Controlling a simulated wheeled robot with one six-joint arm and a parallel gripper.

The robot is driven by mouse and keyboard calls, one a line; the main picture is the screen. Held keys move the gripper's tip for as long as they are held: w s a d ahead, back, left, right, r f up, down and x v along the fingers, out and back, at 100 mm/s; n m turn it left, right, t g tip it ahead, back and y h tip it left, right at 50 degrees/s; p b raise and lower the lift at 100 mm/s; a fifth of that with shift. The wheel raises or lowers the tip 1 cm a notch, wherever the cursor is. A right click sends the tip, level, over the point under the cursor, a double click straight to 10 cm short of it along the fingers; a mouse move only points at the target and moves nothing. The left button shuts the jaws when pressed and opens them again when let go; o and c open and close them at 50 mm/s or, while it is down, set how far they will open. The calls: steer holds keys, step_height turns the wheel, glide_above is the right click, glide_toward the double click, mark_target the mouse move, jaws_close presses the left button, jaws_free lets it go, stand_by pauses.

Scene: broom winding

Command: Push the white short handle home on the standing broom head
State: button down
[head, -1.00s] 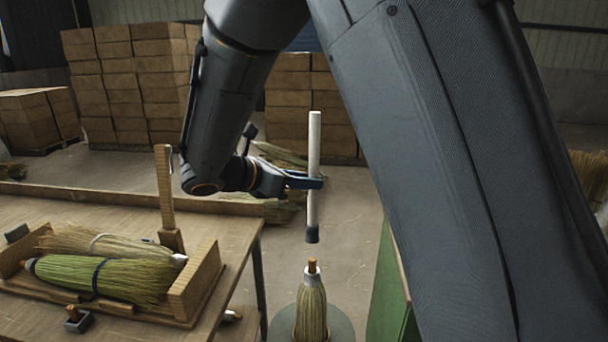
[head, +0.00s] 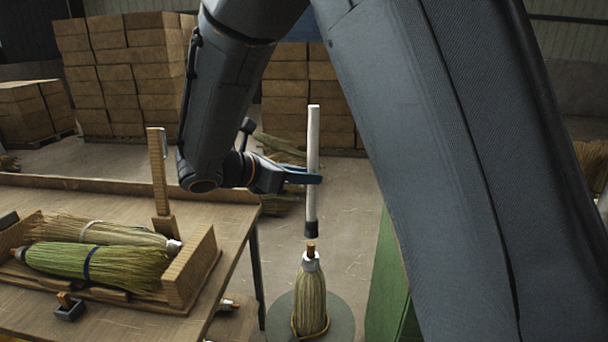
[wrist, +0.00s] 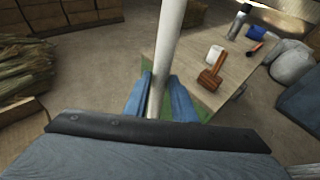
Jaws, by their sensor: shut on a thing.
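The white short handle (head: 313,140) hangs nearly upright, with a black socket at its lower end. My gripper (head: 303,176) is shut on it around the middle. The wrist view also shows the white handle (wrist: 168,50) between the blue fingers of my gripper (wrist: 158,98). The broom head (head: 311,295) stands upright on a round grey stand (head: 343,318), bristles down, with a white collar and a brown peg on top. The handle's black end is just above the peg, roughly in line with it.
A wooden table (head: 225,222) at left bears a tray (head: 190,270) with two bound broom heads and an upright wooden post (head: 159,172). A green panel (head: 388,280) is right of the stand. Stacked boxes (head: 125,75) stand behind. The wrist view shows a mallet (wrist: 213,70) on a surface.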

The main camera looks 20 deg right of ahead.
mark_target(307, 201)
steer(key=shift+f+b, duration=1.4)
steer(key=shift+f, duration=1.4)
steer(key=shift+r+p, duration=0.15)
steer(key=shift+p, duration=0.25)
steer(key=shift+f, duration=0.85)
steer(key=c, duration=1.4)
jaws_free()
steer(key=shift+b, duration=0.3)
